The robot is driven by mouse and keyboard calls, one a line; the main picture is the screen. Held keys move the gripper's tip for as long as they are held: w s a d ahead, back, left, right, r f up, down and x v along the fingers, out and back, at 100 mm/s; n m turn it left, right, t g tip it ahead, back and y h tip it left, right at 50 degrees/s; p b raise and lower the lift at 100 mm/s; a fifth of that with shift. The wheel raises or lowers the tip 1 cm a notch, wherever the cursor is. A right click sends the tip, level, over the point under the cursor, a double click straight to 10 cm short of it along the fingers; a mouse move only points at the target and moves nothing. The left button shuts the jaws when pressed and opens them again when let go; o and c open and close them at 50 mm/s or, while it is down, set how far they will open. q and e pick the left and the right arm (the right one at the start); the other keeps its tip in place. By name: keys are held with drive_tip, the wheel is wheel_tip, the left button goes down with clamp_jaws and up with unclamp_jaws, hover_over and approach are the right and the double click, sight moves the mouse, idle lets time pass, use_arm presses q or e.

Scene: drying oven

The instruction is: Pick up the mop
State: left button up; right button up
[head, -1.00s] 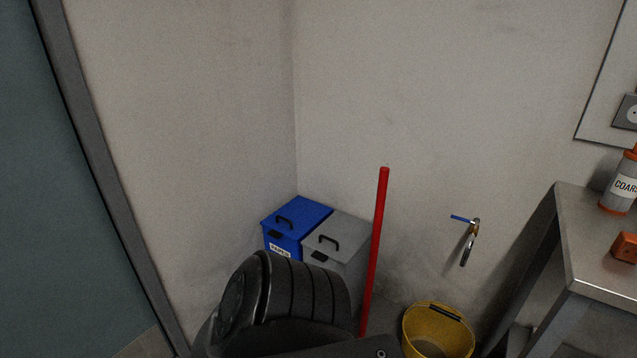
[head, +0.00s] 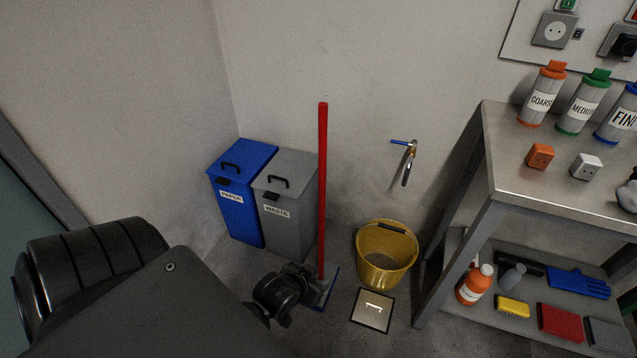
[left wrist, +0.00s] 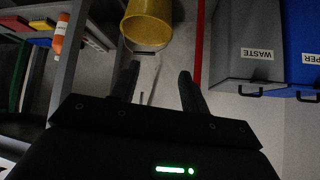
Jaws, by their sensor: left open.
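The mop has a long red handle (head: 322,190) that stands upright in front of the bins. Its blue-edged base (head: 333,285) is on the floor, partly hidden by my left gripper (head: 318,292). In the left wrist view the red handle (left wrist: 200,45) passes just right of the fingers. My left gripper (left wrist: 158,75) is open there, with nothing between its fingers. It is low beside the handle; contact cannot be told. My right gripper is not in view.
A blue paper bin (head: 238,205) and grey waste bin (head: 290,215) stand behind the mop. A yellow bucket (head: 385,262) stands to its right, near a floor hatch (head: 373,310). A metal table (head: 500,190) with bottles is at the right.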

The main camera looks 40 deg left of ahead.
use_arm(q)
drive_tip(key=w+a+r+n+t+y+p, duration=0.2)
drive_tip(key=w+a+r+t+p, duration=0.15)
drive_tip(key=w+a+r, duration=0.35)
drive_tip(key=n+t+y+p, duration=0.1)
drive_tip(key=n+t+y, duration=0.15)
drive_tip(key=t, duration=0.25)
approach(321, 171)
drive_tip(key=shift+m+g+y, duration=0.25)
drive_tip(key=shift+m, duration=0.2)
drive_tip(key=shift+x, duration=3.2)
drive_tip(key=x, duration=0.4)
drive_tip(key=shift+w+f, duration=0.1)
drive_tip(key=shift+w, duration=0.3)
drive_tip(key=c, duration=0.6)
clamp_jaws()
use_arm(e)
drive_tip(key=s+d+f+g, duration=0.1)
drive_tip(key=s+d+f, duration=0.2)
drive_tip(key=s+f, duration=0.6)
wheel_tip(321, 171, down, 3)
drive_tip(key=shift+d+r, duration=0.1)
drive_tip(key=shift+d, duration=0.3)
